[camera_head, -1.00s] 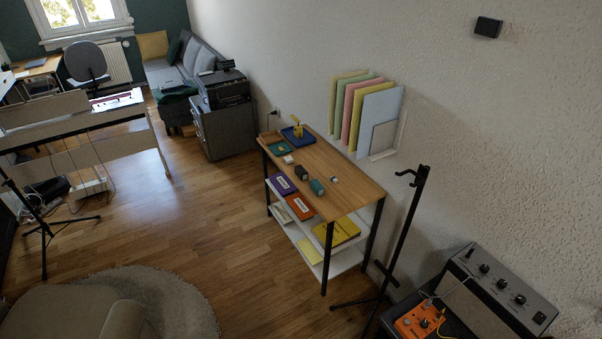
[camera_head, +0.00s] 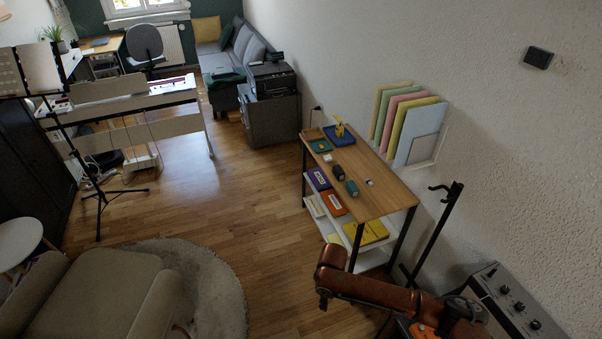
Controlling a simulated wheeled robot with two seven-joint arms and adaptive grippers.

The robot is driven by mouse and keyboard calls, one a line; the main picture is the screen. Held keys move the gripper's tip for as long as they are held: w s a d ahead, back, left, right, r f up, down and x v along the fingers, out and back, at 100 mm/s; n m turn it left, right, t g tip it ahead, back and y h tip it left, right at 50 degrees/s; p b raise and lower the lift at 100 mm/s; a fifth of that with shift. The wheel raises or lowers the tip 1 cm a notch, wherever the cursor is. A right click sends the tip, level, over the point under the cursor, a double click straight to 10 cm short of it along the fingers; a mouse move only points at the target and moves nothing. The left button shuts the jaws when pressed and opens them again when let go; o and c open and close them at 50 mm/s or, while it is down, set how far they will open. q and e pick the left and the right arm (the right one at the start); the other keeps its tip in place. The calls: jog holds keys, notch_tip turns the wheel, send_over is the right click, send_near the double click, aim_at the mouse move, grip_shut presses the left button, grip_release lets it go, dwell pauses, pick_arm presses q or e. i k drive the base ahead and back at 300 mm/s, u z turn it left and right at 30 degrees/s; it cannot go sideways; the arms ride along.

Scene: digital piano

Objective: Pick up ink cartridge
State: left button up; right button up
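Several small items stand on the wooden top of the shelf unit (camera_head: 385,200) in the head view. They include a dark block (camera_head: 338,173), a teal block (camera_head: 352,188), a small white piece (camera_head: 327,160) and a tiny pale piece (camera_head: 370,183). I cannot tell which of them, if any, is the ink cartridge at this size. A reddish-brown arm of mine (camera_head: 375,290) shows at the lower right, in front of the shelf unit's foot. No gripper fingers show on it. My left arm and gripper are out of view.
A blue tray (camera_head: 334,141) with a yellow object and a green tray (camera_head: 319,147) sit at the shelf's far end. Purple (camera_head: 318,178) and orange (camera_head: 334,203) boxes lie below. A black stand (camera_head: 440,225) rises beside the shelf. Wooden floor (camera_head: 220,225) to the left is clear.

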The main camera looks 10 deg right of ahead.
aim_at(337, 172)
jog(key=u, duration=0.2)
jog(key=i, duration=3.25)
jog(key=z, duration=1.55)
